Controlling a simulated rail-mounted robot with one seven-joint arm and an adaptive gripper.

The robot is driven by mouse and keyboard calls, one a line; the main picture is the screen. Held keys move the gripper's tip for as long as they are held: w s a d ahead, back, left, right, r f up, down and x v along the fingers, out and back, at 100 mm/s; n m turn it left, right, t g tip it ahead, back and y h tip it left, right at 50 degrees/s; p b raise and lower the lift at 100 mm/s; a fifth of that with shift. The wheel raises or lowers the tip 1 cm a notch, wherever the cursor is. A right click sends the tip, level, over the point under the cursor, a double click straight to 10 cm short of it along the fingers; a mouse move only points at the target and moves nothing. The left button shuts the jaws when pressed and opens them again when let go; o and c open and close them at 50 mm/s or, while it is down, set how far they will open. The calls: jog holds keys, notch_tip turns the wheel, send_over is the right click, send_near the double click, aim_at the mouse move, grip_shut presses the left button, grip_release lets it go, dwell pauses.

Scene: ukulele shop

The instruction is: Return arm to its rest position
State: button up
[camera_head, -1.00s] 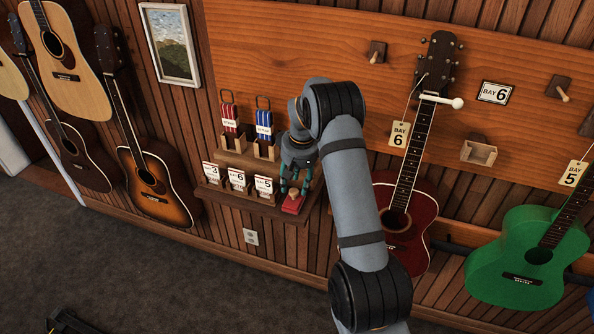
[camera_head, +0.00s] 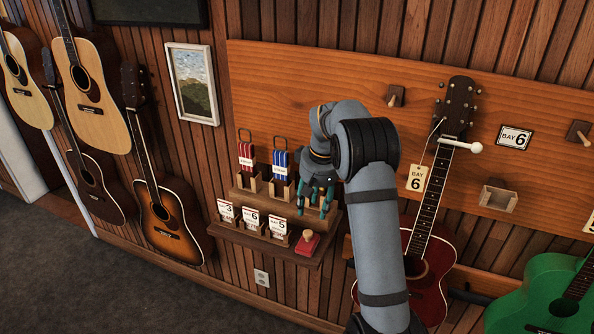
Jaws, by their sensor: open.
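My gripper (camera_head: 314,208) hangs above the right end of the small wall shelf (camera_head: 262,237), its teal fingers pointing down. It is open and seems to hold nothing. A red block with a wooden knob (camera_head: 307,243) sits on the shelf just below the fingers, apart from them. My arm runs from the gripper to the lower right, in front of the wooden wall board and close beside the red guitar (camera_head: 432,268). The arm hides part of that guitar.
The shelf bears red packs (camera_head: 247,160), blue packs (camera_head: 281,163) and cards marked 3, 6 and 5 (camera_head: 277,226). Acoustic guitars (camera_head: 166,222) hang at left; a green guitar (camera_head: 545,300) is at right. An empty wooden holder (camera_head: 498,198) and pegs (camera_head: 395,96) jut from the board. The floor at lower left is clear.

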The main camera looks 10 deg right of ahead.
aim_at(308, 232)
jog(key=f, duration=0.3)
jog(key=w+f+p, duration=0.1)
jog(key=f, duration=0.3)
jog(key=w+f, duration=0.1)
jog(key=f, duration=0.3)
jog(key=shift+w+a+p, duration=0.15)
jog(key=shift+a+p, duration=0.2)
jog(key=shift+p, duration=0.05)
jog(key=shift+r+b, duration=0.4)
jog(key=shift+r, duration=0.7)
jog(key=shift+s, duration=0.2)
